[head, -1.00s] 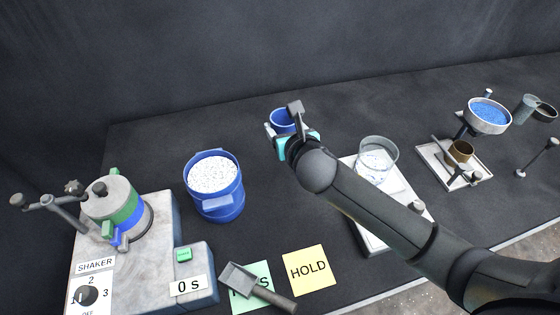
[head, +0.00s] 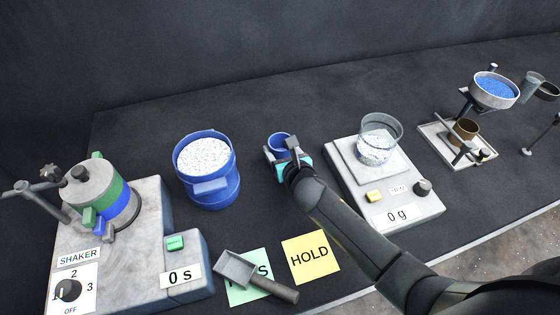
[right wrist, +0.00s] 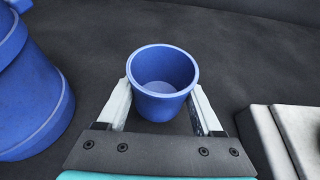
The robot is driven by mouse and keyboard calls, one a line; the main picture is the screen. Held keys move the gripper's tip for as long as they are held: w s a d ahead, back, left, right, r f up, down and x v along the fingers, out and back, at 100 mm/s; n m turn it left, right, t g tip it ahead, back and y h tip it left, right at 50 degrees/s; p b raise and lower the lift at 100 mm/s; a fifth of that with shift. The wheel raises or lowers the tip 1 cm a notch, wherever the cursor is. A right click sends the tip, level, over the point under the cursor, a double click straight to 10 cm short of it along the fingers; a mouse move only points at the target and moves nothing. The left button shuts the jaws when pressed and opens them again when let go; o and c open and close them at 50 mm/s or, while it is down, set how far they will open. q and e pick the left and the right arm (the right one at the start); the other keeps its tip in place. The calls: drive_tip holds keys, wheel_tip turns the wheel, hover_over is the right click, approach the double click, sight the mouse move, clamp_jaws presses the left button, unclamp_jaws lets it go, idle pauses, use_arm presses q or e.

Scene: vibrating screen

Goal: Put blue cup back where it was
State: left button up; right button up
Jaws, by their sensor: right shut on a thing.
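The small blue cup (head: 279,142) is between the blue bucket and the scale in the head view. It is upright, and its inside looks empty in the right wrist view (right wrist: 162,75). My right gripper (head: 281,152) is shut on it, with one finger on each side of the cup in the right wrist view (right wrist: 162,105). Whether the cup's base touches the table is hard to tell. My left gripper is not in view.
A large blue bucket (head: 213,188) of white granules stands left of the cup. A scale (head: 405,205) reading 0 g, with a glass beaker (head: 381,135) on it, stands to the right. A shaker (head: 140,240), a scoop (head: 236,268) and a HOLD note (head: 310,257) are nearer the front.

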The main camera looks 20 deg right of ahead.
drive_tip(key=shift+f+b, duration=0.75)
drive_tip(key=shift+f, duration=1.15)
drive_tip(key=shift+f, duration=0.15)
drive_tip(key=o, duration=1.3)
drive_tip(key=shift+o, duration=0.2)
drive_tip(key=shift+s+r, duration=0.15)
drive_tip(key=shift+r, duration=0.1)
drive_tip(key=p+v, duration=0.3)
drive_tip(key=v, duration=0.8)
drive_tip(key=shift+s+r, duration=0.15)
drive_tip(key=shift+s, duration=0.2)
